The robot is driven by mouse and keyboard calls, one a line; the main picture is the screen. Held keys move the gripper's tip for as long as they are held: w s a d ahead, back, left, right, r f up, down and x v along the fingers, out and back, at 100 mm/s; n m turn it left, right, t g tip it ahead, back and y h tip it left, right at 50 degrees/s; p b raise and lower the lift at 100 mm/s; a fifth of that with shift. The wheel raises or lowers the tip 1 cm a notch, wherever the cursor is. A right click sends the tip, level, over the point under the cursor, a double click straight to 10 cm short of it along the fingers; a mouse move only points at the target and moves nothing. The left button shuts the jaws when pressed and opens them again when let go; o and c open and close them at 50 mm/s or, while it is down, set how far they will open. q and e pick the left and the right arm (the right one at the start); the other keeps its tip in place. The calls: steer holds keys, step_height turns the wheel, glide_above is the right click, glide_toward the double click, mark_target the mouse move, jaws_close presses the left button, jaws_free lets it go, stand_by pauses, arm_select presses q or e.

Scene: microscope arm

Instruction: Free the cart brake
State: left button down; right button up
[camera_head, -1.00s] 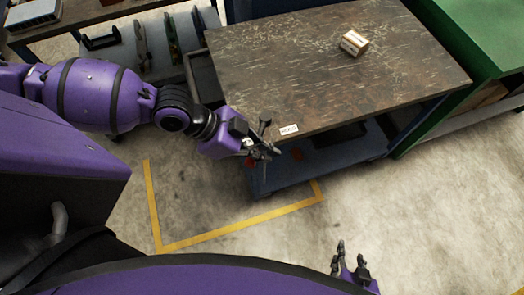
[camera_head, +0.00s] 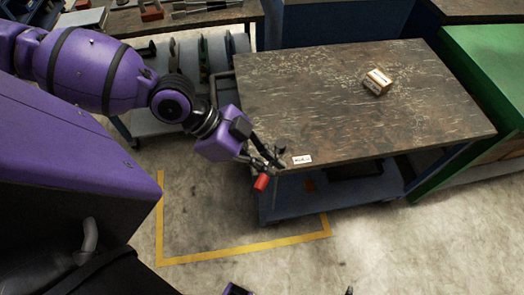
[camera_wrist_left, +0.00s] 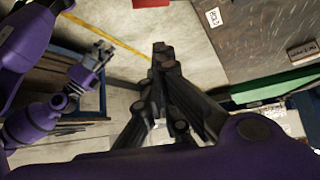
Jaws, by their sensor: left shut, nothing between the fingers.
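The cart (camera_head: 350,95) has a scratched dark top and a blue lower frame. A red lever end (camera_head: 261,182), which looks like the brake, shows at its near left corner. My left gripper (camera_head: 270,160) is shut and empty, just above the red end; I cannot tell whether they touch. In the left wrist view the left gripper's dark fingers (camera_wrist_left: 165,75) point toward the floor, and a red piece (camera_wrist_left: 150,3) shows at the top edge. My right gripper (camera_wrist_left: 103,48) shows in that view, its fingers apart and empty, away from the cart.
A small cardboard box (camera_head: 378,81) and a white label (camera_head: 302,159) are on the cart top. A green bench (camera_head: 490,65) stands at the right. A tool rack stands at the back left. Yellow floor tape (camera_head: 245,246) marks open floor before the cart.

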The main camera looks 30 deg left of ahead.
arm_select(q)
steer(key=shift+v, duration=1)
steer(key=shift+w, duration=0.15)
